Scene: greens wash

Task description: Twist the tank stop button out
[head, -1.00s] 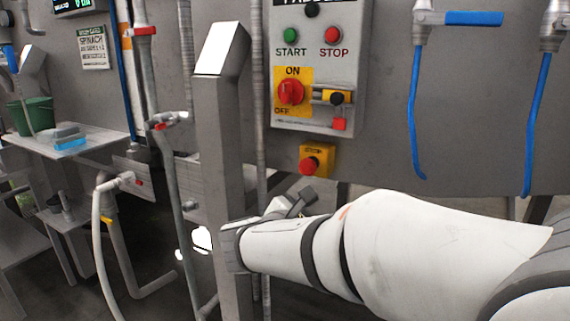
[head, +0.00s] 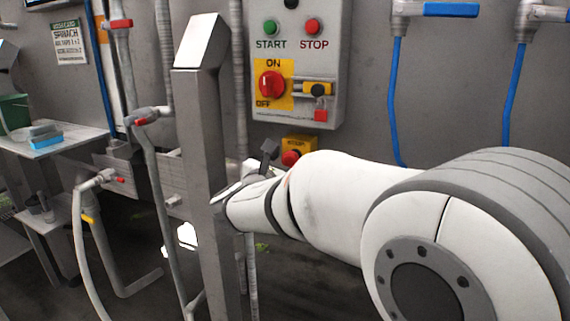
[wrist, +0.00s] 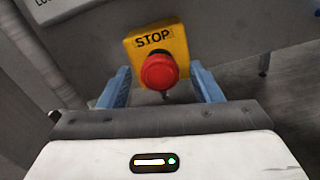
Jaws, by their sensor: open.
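The tank stop button is a red mushroom button (wrist: 160,71) on a yellow box (wrist: 176,40) marked STOP. In the head view the red button (head: 291,158) and its box (head: 299,143) sit below the larger control panel, partly hidden by my arm. In the wrist view my gripper (wrist: 163,88) is open, with one blue finger on each side of the button's lower part. I cannot tell how far in front of the button the fingertips are. Nothing is held. In the head view my gripper (head: 269,152) shows only as a dark part beside the box.
The control panel (head: 325,52) above has START and STOP buttons, a red ON/OFF switch and a red padlock. A grey post (head: 205,160) stands close left of my wrist. Blue hoses (head: 393,100) hang at the right. Pipes and a shelf (head: 60,139) are at the left.

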